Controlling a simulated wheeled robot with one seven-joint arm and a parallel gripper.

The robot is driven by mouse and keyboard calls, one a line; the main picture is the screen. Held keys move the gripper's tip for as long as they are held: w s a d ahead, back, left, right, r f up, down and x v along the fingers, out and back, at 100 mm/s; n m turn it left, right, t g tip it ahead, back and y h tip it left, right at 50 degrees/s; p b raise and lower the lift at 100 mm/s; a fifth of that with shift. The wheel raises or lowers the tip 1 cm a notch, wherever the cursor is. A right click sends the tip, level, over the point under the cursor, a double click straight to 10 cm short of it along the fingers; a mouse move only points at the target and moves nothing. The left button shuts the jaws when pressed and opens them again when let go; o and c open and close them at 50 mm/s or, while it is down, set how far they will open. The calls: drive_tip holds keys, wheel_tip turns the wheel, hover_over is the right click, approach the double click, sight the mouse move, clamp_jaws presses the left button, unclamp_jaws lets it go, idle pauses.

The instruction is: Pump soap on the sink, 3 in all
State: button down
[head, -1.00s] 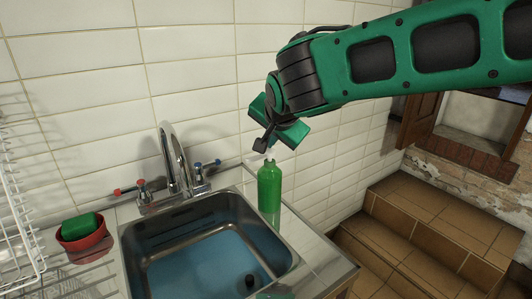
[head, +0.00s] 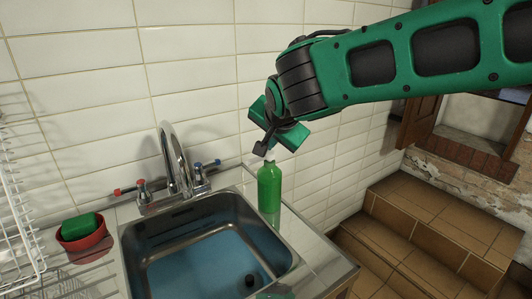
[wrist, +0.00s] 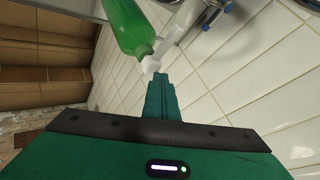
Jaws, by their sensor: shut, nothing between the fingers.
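A green soap bottle (head: 269,190) with a white pump top stands upright on the right rim of the sink (head: 142,262). My gripper (head: 262,150) is shut and empty, pointing down right at the pump top. In the wrist view the closed green fingers (wrist: 158,80) end at the white pump head (wrist: 151,64), with the bottle (wrist: 128,26) beyond. I cannot tell whether the fingertips press on the pump or sit just above it. The fingers partly hide the pump top in the head view.
A chrome faucet (head: 174,160) with red and blue handles stands behind the basin. A red bowl with a green sponge (head: 79,226) is to the left, beside a white wire rack (head: 18,200). Tiled steps (head: 430,225) lie to the right.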

drive_tip(key=shift+s, duration=0.1)
idle(0.5)
drive_tip(key=shift+r, duration=0.3)
wheel_tip(320, 180, up, 6)
idle(0.7)
drive_tip(key=shift+r, duration=0.1)
idle(0.5)
wheel_tip(320, 180, up, 7)
hover_over(271, 154)
idle(0.8)
idle(2.1)
drive_tip(key=shift+a+f, duration=0.1)
drive_tip(key=shift+f, duration=0.2)
